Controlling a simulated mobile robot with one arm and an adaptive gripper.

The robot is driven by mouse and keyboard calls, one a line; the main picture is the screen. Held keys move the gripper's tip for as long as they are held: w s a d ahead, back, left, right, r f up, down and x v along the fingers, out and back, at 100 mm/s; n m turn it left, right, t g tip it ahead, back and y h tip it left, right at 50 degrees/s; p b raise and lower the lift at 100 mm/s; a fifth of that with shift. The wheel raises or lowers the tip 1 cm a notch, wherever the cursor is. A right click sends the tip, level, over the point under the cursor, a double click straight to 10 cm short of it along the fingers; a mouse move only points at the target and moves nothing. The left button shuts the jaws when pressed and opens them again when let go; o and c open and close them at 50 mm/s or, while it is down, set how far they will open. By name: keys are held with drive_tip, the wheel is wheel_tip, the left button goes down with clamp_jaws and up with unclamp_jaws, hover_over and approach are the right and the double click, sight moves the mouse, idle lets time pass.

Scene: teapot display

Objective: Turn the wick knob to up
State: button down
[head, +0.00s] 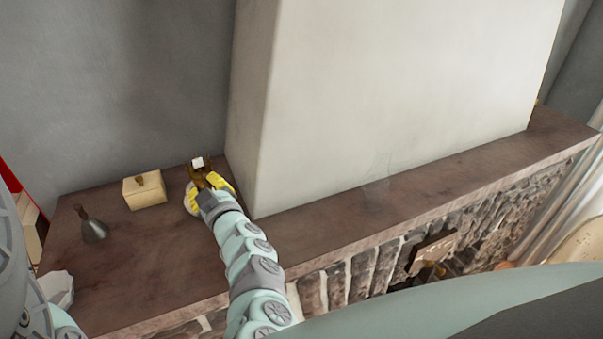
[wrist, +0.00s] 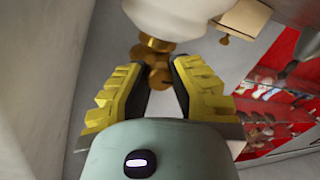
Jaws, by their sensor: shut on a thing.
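The oil lamp (head: 190,204) stands on the mantel shelf, close to the pale chimney wall, with a white body and a brass top. My gripper (head: 213,184) reaches it from the front and hides much of it. In the wrist view, the white lamp body (wrist: 178,14) is at the top edge, with brass fittings below it. The brass wick knob (wrist: 157,74) lies between the yellow fingers of my gripper (wrist: 160,68), which are shut on it. Which way the knob is turned cannot be told.
A cream box (head: 144,191) with a brass clasp stands left of the lamp. A dark flask-shaped vessel (head: 93,229) is farther left. The chimney wall (head: 390,90) rises just right of my gripper.

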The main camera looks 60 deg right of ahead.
drive_tip(key=shift+w, duration=0.1)
idle(0.3)
drive_tip(key=c, duration=0.8)
unclamp_jaws()
drive_tip(key=shift+o, duration=0.2)
drive_tip(key=v, duration=1.2)
